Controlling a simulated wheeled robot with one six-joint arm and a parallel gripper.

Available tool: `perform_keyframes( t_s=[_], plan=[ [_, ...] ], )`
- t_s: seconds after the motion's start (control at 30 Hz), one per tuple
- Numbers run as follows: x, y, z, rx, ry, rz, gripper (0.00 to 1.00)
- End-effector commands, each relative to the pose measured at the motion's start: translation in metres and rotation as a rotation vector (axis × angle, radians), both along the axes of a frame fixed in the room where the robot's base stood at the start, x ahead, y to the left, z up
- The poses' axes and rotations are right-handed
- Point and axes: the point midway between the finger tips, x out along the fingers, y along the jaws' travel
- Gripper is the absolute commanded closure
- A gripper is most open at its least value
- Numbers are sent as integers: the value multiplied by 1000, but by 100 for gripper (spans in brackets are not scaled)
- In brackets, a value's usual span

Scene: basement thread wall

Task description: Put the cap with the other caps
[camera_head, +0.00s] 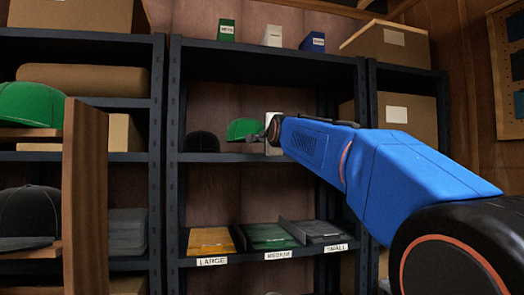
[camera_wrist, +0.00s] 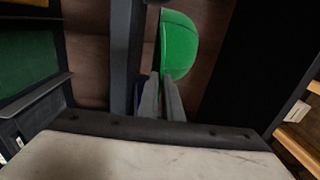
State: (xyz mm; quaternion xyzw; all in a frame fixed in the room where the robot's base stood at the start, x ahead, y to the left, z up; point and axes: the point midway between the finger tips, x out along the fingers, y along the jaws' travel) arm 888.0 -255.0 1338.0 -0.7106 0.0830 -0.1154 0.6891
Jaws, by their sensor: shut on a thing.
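A green cap (camera_head: 243,129) is at the end of my arm, in the middle bay of the dark shelving, level with the middle shelf. My gripper (camera_head: 262,136) is shut on it. A dark cap (camera_head: 202,142) sits on the same shelf (camera_head: 225,157), left of the green cap. I cannot tell whether the green cap touches the shelf.
A wooden rack (camera_head: 84,190) at the left foreground holds another green cap (camera_head: 30,104) and a black cap (camera_head: 30,212). Yellow, green and grey folded stacks lie on the lower shelf, labelled LARGE (camera_head: 212,262), MEDIUM and SMALL. Shelf posts (camera_head: 172,200) flank the bay.

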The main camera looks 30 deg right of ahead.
Motion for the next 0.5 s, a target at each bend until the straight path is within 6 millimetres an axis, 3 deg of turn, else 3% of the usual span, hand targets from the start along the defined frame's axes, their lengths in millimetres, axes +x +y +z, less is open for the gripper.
perform_keyframes(
  t_s=[0.3,0.5],
  plan=[
    [0,0,-37,2,2,0,100],
    [0,0,-44,0,0,0,100]
  ],
)
